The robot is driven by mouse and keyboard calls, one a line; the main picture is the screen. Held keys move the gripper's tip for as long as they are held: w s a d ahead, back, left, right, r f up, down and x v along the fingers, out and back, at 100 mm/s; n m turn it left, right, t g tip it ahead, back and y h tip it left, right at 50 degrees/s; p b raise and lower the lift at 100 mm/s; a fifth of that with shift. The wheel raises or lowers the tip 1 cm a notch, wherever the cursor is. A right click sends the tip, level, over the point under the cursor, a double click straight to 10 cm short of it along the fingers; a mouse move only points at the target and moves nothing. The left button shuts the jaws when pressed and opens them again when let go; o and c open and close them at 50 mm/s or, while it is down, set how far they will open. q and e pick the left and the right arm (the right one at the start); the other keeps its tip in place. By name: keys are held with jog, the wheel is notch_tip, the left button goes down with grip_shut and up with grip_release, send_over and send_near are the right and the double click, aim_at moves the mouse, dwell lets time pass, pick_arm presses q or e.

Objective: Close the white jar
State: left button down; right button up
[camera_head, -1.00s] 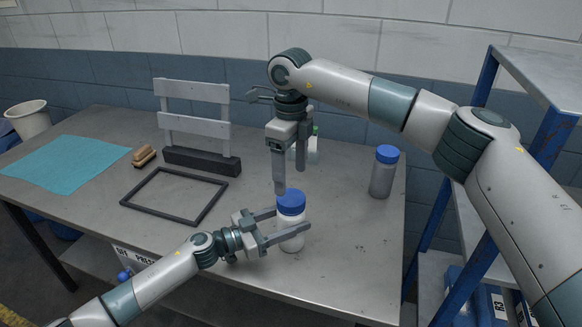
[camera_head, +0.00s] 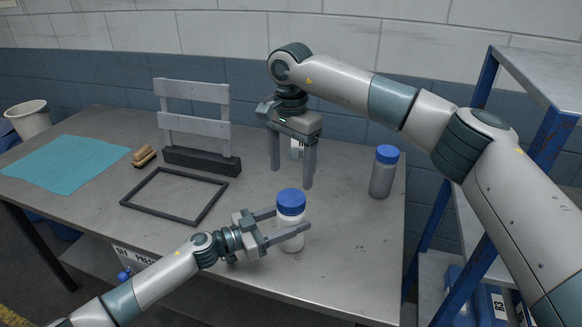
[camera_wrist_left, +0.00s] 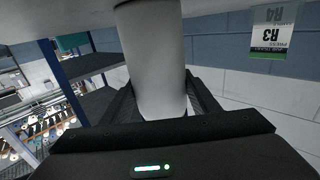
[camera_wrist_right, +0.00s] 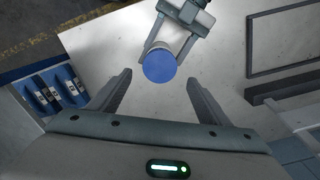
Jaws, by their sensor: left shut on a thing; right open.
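The white jar (camera_head: 292,240) stands upright near the table's front edge with a blue lid (camera_head: 291,201) on its top. My left gripper (camera_head: 288,222) is shut on the jar's body from the left; the jar also fills the middle of the left wrist view (camera_wrist_left: 155,70). My right gripper (camera_head: 291,180) is open and empty, pointing down behind and above the jar. In the right wrist view the blue lid (camera_wrist_right: 159,66) shows from above, beyond the open fingertips (camera_wrist_right: 155,85). How tightly the lid sits cannot be told.
A grey jar with a blue lid (camera_head: 384,172) stands at the right. A dark frame (camera_head: 174,195), a grey rack (camera_head: 200,155), a brush (camera_head: 143,156) and a teal cloth (camera_head: 65,163) lie left. A blue-posted shelf (camera_head: 475,190) borders the right side.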

aim_at(291, 197)
jog(key=shift+n, duration=0.3)
jog(key=shift+f, duration=0.15)
jog(key=shift+f, duration=3.85)
jog(key=c, duration=1.1)
